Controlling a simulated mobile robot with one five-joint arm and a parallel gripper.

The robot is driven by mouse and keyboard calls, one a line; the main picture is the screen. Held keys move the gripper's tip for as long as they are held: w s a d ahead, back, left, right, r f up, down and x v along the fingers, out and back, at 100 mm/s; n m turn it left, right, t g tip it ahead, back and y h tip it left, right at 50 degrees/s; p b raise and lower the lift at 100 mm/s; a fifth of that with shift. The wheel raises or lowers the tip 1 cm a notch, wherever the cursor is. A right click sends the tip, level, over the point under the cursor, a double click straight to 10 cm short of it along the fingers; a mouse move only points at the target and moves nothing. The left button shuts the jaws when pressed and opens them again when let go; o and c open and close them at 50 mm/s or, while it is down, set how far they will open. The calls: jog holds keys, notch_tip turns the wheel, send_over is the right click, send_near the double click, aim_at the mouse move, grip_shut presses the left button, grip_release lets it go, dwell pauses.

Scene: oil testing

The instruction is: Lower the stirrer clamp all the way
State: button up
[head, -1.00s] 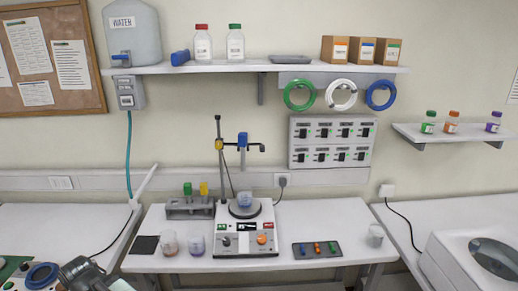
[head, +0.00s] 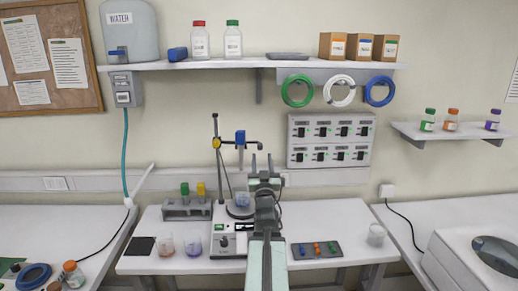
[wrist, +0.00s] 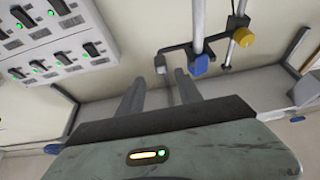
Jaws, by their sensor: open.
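The stirrer clamp (head: 228,143) is a dark bar high on a thin upright post (head: 215,125), with a yellow knob (head: 217,142) at the post. A blue stirrer head (head: 240,137) sits on the bar, its shaft hanging down, well above a beaker (head: 242,199) on the hotplate (head: 222,241). My gripper (head: 262,160) is open and empty, right of the clamp in the head view. In the wrist view, the blue head (wrist: 200,65) and yellow knob (wrist: 243,38) show beyond and right of my open fingers (wrist: 160,76). My arm hides the hotplate's right part.
A rack with green and yellow-capped items (head: 187,208) stands left of the hotplate, two small beakers before it. A switch panel (head: 330,140) is on the wall; a shelf (head: 200,67) runs above.

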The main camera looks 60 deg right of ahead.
aim_at(261, 149)
jog(key=p+x, duration=0.3)
jog(key=x, duration=0.5)
jog(key=shift+w+f, duration=0.1)
jog(key=shift+a, duration=0.1)
jog(key=shift+c, duration=0.3)
grip_shut()
jog(key=shift+f, duration=0.1)
dwell(0.7)
